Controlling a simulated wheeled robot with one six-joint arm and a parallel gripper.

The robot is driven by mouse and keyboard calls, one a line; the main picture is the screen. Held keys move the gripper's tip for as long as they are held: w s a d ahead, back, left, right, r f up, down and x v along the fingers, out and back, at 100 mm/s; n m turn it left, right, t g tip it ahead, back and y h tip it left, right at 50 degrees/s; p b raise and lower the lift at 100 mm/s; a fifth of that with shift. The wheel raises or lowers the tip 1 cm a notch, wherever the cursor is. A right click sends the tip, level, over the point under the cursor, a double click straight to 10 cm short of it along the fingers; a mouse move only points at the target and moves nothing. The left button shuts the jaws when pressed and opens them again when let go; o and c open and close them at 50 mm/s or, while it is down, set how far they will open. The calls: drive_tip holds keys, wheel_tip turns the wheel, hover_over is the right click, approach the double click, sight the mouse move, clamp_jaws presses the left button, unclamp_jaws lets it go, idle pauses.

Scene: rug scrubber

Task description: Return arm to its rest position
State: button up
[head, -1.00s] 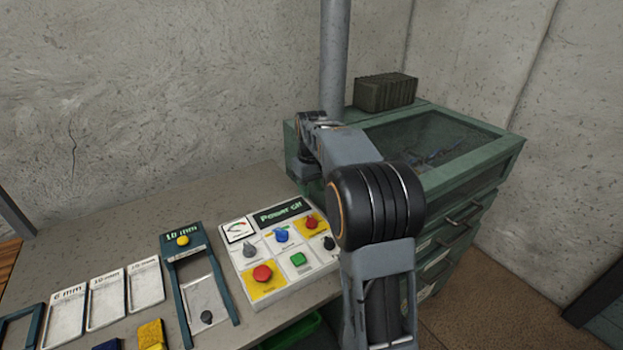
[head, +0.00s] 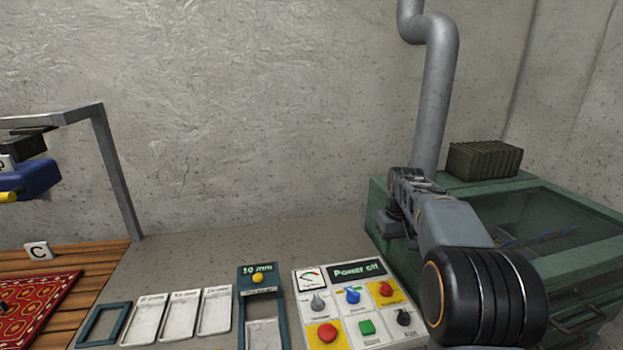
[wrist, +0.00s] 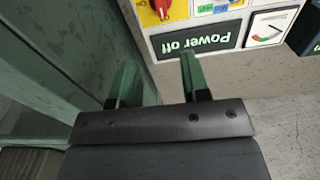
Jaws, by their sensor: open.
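My arm (head: 450,222) reaches up from the lower right in the head view, with its wrist end by the green cabinet and the back of the control panel. My gripper (wrist: 158,68) shows in the wrist view with its two green fingers apart and nothing between them. Its fingertips are by the back edge of the control panel (wrist: 196,42), whose display reads "Power off". The panel also shows in the head view (head: 340,300), with coloured knobs and buttons. In the head view the fingers are hidden or too small to make out.
A green cabinet (head: 560,215) with a glass top stands at the right, close to my arm. A grey pipe (head: 434,100) rises behind it. Left on the bench are white trays (head: 181,317), a teal frame (head: 258,272), a red rug (head: 35,310) and a metal frame (head: 112,165).

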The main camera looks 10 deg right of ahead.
drive_tip(key=s+a+f+t, duration=0.1)
drive_tip(key=s+a, duration=0.4)
drive_tip(key=s, duration=0.6)
drive_tip(key=s+a+f+t, duration=0.2)
drive_tip(key=s+a+f, duration=0.2)
drive_tip(key=s, duration=0.7)
drive_tip(key=shift+s+a+m, duration=0.3)
drive_tip(key=shift+s+a, duration=0.05)
drive_tip(key=shift+a, duration=0.75)
